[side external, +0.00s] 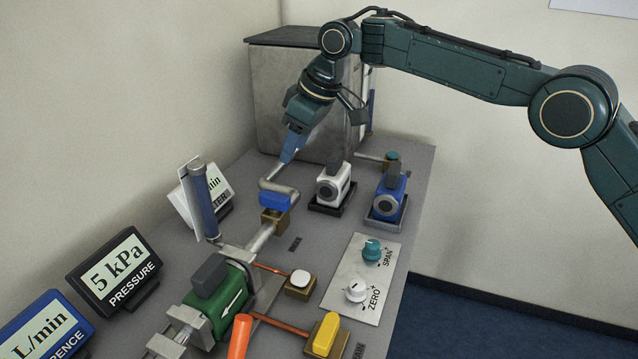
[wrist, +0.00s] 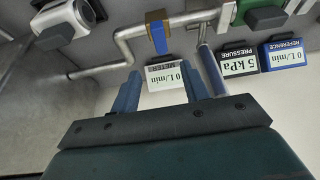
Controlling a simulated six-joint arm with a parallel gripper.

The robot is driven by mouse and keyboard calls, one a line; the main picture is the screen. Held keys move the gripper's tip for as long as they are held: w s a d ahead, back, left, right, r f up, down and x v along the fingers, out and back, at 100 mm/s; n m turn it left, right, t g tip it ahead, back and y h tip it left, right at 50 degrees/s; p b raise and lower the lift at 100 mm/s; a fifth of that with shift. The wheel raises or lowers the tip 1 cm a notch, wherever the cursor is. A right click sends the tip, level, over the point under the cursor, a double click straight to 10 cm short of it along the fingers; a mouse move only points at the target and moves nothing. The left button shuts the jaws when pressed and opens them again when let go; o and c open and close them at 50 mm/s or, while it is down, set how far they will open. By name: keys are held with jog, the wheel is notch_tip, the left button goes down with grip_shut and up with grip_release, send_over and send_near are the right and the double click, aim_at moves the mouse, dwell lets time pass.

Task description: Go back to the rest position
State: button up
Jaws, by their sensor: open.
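My gripper (side external: 289,153) is in the air over the far part of the table in the side external view, pointing down and to the left. Its two blue fingers stand apart with nothing between them in the wrist view (wrist: 161,80). Below it in the side external view is a bent metal pipe with a blue valve handle (side external: 275,201) on a brass body (side external: 272,223); this handle also shows in the wrist view (wrist: 158,38). The fingers look apart from the pipe and the handle.
A white-bodied device (side external: 333,188) and a blue device (side external: 388,200) stand right of the pipe. A green device (side external: 217,311) is in front. A large grey cabinet (side external: 290,100) stands behind my gripper. The pressure display (side external: 115,272) reads 5 kPa. An upright blue cylinder (side external: 200,200) stands left.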

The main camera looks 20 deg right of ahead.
dwell(0.3)
jog(key=s+d+r+m+t+h, duration=0.1)
jog(key=s+d+r+m, duration=0.1)
jog(key=s+d+r, duration=0.55)
jog(key=s+d+r+m+t, duration=0.1)
jog(key=s+d+r+m, duration=0.3)
jog(key=s+d, duration=0.65)
jog(key=s+d+f+m, duration=0.1)
jog(key=s+d, duration=0.3)
jog(key=s, duration=0.4)
jog(key=s+d+f+m+h, duration=0.1)
jog(key=s+d+f, duration=0.2)
jog(key=s, duration=0.5)
jog(key=s+d+f+m+h, duration=0.1)
jog(key=s+d+f, duration=0.3)
jog(key=s, duration=0.5)
jog(key=shift+d+f, duration=0.2)
jog(key=shift+d, duration=0.15)
